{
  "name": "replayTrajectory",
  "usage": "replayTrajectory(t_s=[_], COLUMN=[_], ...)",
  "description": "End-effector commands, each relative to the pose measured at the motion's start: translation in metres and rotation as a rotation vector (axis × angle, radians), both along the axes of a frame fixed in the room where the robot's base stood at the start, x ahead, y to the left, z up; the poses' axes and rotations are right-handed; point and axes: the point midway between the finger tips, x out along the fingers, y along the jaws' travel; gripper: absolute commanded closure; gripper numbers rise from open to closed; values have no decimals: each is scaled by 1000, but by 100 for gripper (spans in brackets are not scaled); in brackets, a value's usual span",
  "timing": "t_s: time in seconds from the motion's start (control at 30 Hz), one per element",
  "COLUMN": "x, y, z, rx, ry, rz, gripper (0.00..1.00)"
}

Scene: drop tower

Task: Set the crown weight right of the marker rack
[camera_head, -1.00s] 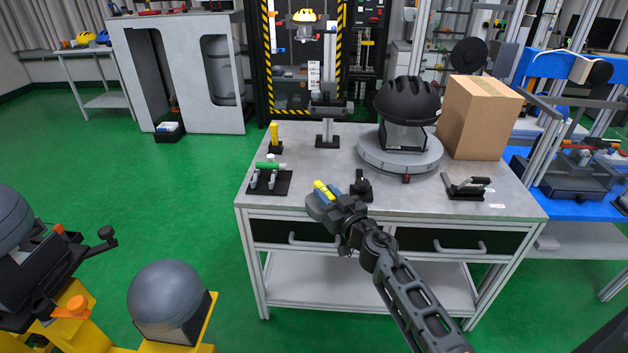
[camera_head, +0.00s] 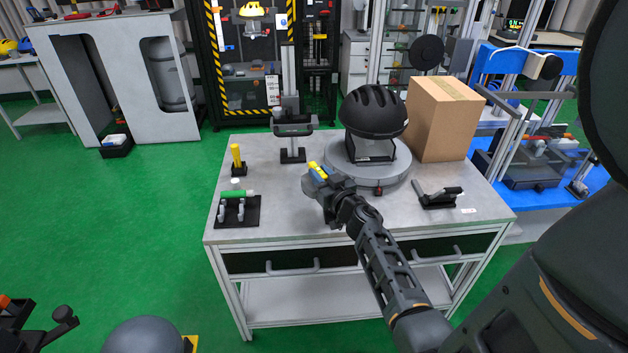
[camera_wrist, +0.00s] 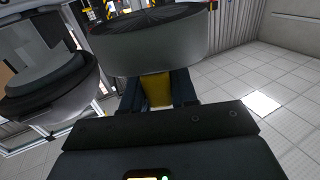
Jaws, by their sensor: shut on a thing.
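My gripper (camera_head: 318,173) is over the front middle of the grey workbench (camera_head: 290,208), shut on a yellow piece (camera_wrist: 157,88). In the wrist view a thick grey round body (camera_wrist: 155,55) sits just beyond the fingers, joined to that yellow piece as far as I can tell. I take it to be the crown weight, tilted; in the head view it is small and hard to make out. The likely marker rack (camera_head: 238,212), a black base with white posts and a green marker (camera_head: 237,193) lying across, stands at the bench's front left, left of my gripper.
A yellow marker-like post (camera_head: 236,155) stands behind the rack. A black helmet (camera_head: 373,112) sits on a round turntable (camera_head: 368,166), with a cardboard box (camera_head: 443,118) beside it. A black clamp (camera_head: 437,198) lies front right. Bare bench shows between rack and gripper.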

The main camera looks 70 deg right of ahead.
Motion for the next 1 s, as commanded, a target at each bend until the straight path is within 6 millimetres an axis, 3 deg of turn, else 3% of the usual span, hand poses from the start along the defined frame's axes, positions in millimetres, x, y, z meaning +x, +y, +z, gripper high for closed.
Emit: replayTrajectory(t_s=[0.7,1.0], x=[72,88], y=[24,30], z=[-47,-52], rx=[-6,-6], ry=[-7,-6], rz=[2,1], gripper=[100,100])
